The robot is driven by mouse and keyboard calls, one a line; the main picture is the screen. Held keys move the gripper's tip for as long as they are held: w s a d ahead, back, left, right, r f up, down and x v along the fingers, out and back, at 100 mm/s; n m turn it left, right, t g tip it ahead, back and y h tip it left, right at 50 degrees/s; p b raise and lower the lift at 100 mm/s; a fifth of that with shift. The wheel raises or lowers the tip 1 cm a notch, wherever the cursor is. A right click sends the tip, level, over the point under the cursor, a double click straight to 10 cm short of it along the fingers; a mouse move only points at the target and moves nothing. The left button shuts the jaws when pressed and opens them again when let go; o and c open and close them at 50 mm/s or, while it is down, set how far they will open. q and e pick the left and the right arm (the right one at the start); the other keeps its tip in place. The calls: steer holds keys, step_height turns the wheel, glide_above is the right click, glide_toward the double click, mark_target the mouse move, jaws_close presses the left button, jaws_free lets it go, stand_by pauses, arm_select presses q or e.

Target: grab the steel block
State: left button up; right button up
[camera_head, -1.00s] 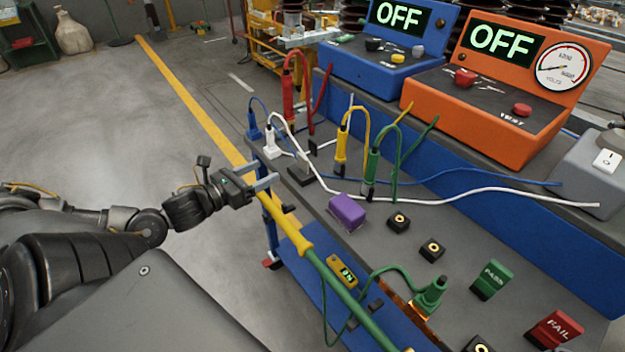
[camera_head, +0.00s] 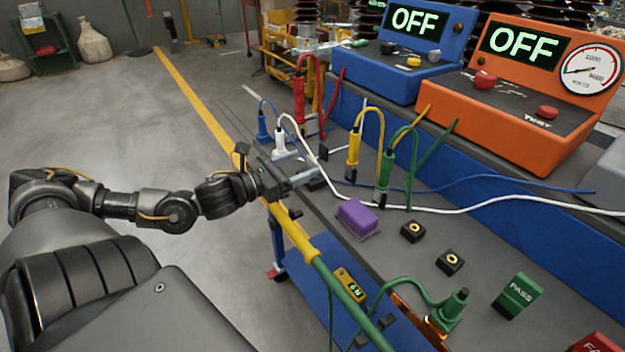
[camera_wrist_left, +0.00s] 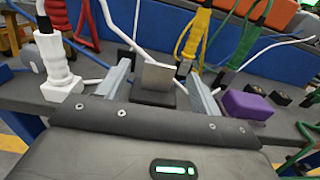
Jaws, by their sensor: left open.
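The steel block (camera_wrist_left: 157,76) shows in the left wrist view as a small grey metal square face above a dark base on the bench. It stands between the two finger lines of my left gripper (camera_wrist_left: 158,88), with space visible on both sides. In the head view my left gripper (camera_head: 296,168) is open at the bench's near edge, its fingers pointing right over the bench. There the block is mostly hidden by the gripper. My right gripper does not show.
A white plug (camera_head: 281,147) and a blue plug (camera_head: 263,129) stand close beside the left fingers. A purple block (camera_head: 357,218) lies to the right on the bench. Yellow (camera_head: 353,153) and green (camera_head: 385,172) plugs stand further right. A white cable (camera_head: 460,211) crosses the bench.

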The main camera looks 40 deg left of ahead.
arm_select(q)
steer(key=shift+w+d, duration=0.15)
steer(key=shift+w, duration=0.2)
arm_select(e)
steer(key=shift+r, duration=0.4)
